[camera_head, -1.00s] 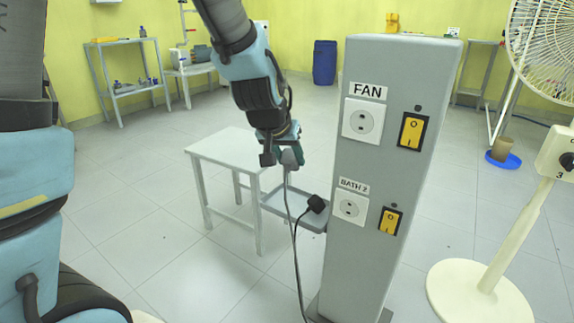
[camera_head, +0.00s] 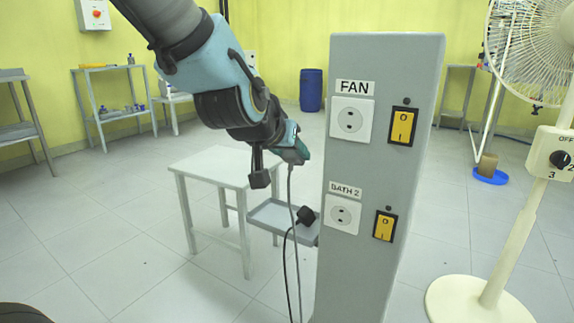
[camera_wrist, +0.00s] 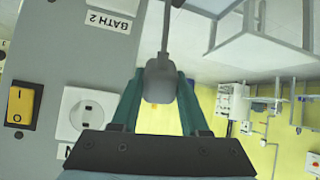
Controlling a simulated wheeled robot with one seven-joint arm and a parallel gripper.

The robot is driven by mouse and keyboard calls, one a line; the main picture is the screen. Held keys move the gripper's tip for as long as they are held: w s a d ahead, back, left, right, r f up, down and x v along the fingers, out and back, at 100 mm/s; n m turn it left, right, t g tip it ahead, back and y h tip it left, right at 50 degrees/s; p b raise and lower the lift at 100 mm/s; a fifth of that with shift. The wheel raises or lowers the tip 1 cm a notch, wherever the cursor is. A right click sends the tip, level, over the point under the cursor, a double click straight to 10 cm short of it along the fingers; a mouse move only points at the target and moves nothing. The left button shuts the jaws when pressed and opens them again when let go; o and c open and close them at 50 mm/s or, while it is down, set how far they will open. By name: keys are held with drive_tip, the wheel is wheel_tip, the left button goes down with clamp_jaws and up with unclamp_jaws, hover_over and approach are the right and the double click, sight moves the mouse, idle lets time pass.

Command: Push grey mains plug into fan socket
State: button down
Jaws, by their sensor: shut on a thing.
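My gripper (camera_head: 299,153) is shut on the grey mains plug (camera_wrist: 160,80), which sits between its green fingers in the wrist view. The plug's grey cord (camera_head: 291,195) hangs down. The fan socket (camera_head: 351,120) is a white round outlet under the FAN label (camera_head: 355,87) on the grey post (camera_head: 345,270); it is empty. In the wrist view the socket (camera_wrist: 85,112) appears upside down, left of the plug. The gripper is left of the post and a little lower than the socket in the head view, apart from it. The plug's pins are not visible.
An empty BATH 2 socket (camera_head: 342,214) is below. Yellow switches (camera_head: 403,126) sit beside the sockets. A black plug (camera_head: 305,215) rests on a small tray (camera_head: 270,217) at the post. A low table (camera_head: 215,165) stands behind. The cream fan (camera_head: 510,240) stands right.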

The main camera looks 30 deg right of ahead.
drive_tip(key=shift+s+r, duration=0.2)
drive_tip(key=shift+s+d+r+h+b, duration=0.15)
drive_tip(key=shift+s+h+b, duration=0.4)
drive_tip(key=shift+b, duration=0.45)
drive_tip(key=s+d+r+m+t+h+b, duration=0.1)
drive_tip(key=s+r+m+t+h+b, duration=0.1)
drive_tip(key=s+r+h+b, duration=0.2)
drive_tip(key=shift+s+d+r+b, duration=0.15)
drive_tip(key=shift+s+b, duration=0.7)
drive_tip(key=shift+b, duration=0.55)
drive_tip(key=shift+s+d+r+m+h+b, duration=0.2)
drive_tip(key=shift+s+r+m+h+b, duration=0.3)
drive_tip(key=shift+s+h, duration=0.4)
